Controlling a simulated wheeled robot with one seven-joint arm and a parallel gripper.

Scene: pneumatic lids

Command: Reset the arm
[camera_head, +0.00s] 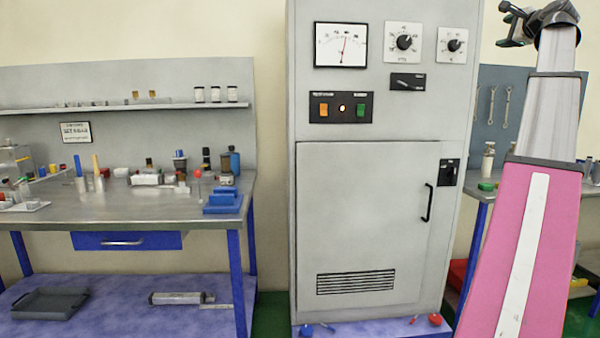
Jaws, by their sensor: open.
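My arm rises along the right side of the head view, with a pink lower link and a pale grey upper link. My gripper (511,24) is at the top right, at the arm's upper end, pointing left. It is black, open and holds nothing that I can see. It stands in front of the wall, just right of the tall grey cabinet (350,225) and apart from it in the picture. The cabinet door is shut, with a black handle (428,203) on its right side.
A workbench (120,213) with bottles, tools and blue blocks (222,202) stands at the left. A shelf (120,107) holds small jars. Another bench (483,195) is partly hidden behind my arm, below hanging wrenches (507,105). Red and blue items lie at the cabinet's base.

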